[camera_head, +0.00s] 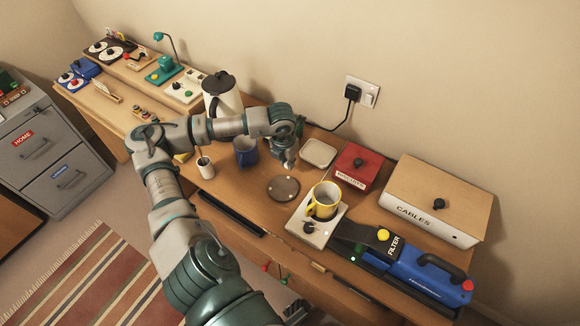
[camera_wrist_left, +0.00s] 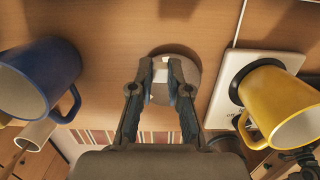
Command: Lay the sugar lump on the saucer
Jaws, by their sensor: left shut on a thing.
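My left gripper (camera_head: 288,162) points down over the desk, just behind a flat round disc (camera_head: 283,189) that looks like the saucer. The disc is brown with small pale spots in the head view and paler in the left wrist view (camera_wrist_left: 188,78). My left gripper (camera_wrist_left: 160,80) is shut on a small white block, the sugar lump (camera_wrist_left: 160,92). The lump shows against the disc; whether it touches it I cannot tell. A dark shape at the head view's bottom edge seems to be my right gripper (camera_head: 296,309); its jaws are unclear.
A blue mug (camera_head: 246,152) stands left of the disc. A yellow mug (camera_head: 324,202) stands on a white hotplate (camera_head: 318,231) to the right. A beige square dish (camera_head: 318,153) and a red box (camera_head: 358,167) lie behind. A pen cup (camera_head: 206,168) is further left.

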